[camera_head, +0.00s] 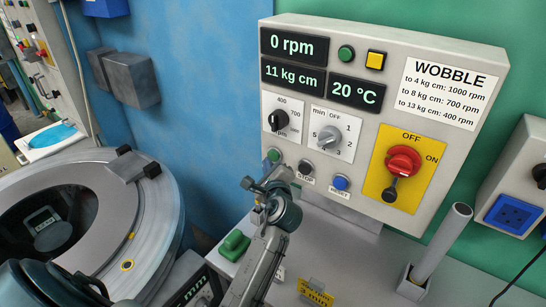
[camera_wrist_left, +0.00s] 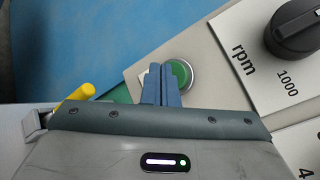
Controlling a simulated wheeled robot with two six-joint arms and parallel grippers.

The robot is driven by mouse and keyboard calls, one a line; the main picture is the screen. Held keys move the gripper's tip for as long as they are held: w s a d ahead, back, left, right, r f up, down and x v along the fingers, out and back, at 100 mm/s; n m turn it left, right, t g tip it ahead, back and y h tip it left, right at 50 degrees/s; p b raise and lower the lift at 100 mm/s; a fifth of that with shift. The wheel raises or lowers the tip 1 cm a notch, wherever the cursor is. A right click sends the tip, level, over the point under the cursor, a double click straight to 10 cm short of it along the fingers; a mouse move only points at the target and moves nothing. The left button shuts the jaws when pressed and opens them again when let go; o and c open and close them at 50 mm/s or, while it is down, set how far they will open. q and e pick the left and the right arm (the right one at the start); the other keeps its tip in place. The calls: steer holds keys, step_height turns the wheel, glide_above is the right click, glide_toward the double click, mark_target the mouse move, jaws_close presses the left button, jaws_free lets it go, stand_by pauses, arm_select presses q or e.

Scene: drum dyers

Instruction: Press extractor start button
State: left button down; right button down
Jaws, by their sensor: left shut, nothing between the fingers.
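The green round start button (camera_head: 273,155) sits at the lower left of the grey control panel (camera_head: 300,205), left of the dark STOP button (camera_head: 305,166) and blue RESET button (camera_head: 341,183). My left gripper (camera_head: 271,171) is shut and empty, just below the green button in the head view. In the left wrist view, the closed blue fingers (camera_wrist_left: 161,82) overlap the left part of the green button (camera_wrist_left: 181,74). I cannot tell whether they touch it. My right gripper is not in view.
The panel displays (camera_head: 294,47) read 0 rpm, 11 kg cm and 20 °C. The rpm knob (camera_head: 278,120), minute knob (camera_head: 328,137) and red rotary switch (camera_head: 403,160) are nearby. A round drum machine (camera_head: 152,225) stands left, and a grey upright tube (camera_head: 443,242) stands right.

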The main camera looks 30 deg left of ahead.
arm_select(q)
steer(key=shift+w, duration=0.3)
